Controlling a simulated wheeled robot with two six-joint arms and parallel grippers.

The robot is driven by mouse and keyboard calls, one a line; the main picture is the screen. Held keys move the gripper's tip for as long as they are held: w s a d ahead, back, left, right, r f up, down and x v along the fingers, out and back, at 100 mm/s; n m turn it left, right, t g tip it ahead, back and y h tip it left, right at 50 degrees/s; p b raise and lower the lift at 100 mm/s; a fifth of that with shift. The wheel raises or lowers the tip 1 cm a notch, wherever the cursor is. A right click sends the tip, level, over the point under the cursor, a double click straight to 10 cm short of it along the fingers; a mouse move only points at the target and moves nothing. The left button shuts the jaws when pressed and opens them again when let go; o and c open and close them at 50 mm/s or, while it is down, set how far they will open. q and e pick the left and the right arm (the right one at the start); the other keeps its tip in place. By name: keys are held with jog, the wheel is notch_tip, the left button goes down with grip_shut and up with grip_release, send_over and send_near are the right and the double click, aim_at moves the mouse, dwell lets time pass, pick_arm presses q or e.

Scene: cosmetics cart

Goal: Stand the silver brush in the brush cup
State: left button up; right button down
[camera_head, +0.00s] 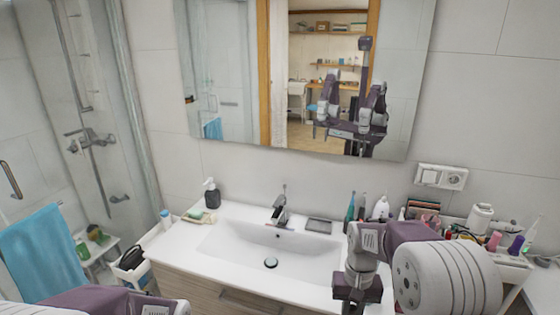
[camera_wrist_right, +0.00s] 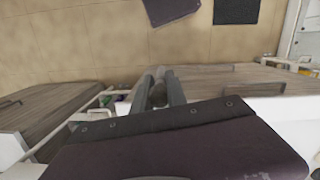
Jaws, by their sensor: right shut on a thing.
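My right gripper (camera_wrist_right: 161,90) is shut on a slim grey-brown thing (camera_wrist_right: 158,92) in the right wrist view. It looks like the silver brush, seen nearly end-on, so its full shape does not show. In the head view my right gripper (camera_head: 354,294) points down over the right part of the washbasin, and what it holds cannot be made out there. My left gripper (camera_head: 160,308) is at the bottom edge on the left, partly cut off, its jaws unclear. I cannot pick out the brush cup for certain among the small items at the right.
A white washbasin (camera_head: 222,243) fills the middle, with a tap (camera_head: 281,208) and a soap dispenser (camera_head: 211,194). Bottles and toothbrushes stand at its back right. A cart (camera_head: 512,260) crowded with cosmetics is at the far right, partly behind my right arm.

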pick_arm(q)
jog(key=shift+s+f, duration=0.25)
jog(key=shift+f, duration=0.15)
pick_arm(e)
jog(key=s+f+n, duration=0.1)
jog(key=s+f, duration=0.3)
jog(key=f, duration=0.2)
jog(key=shift+d+f+n, duration=0.3)
jog(key=shift+d, duration=0.15)
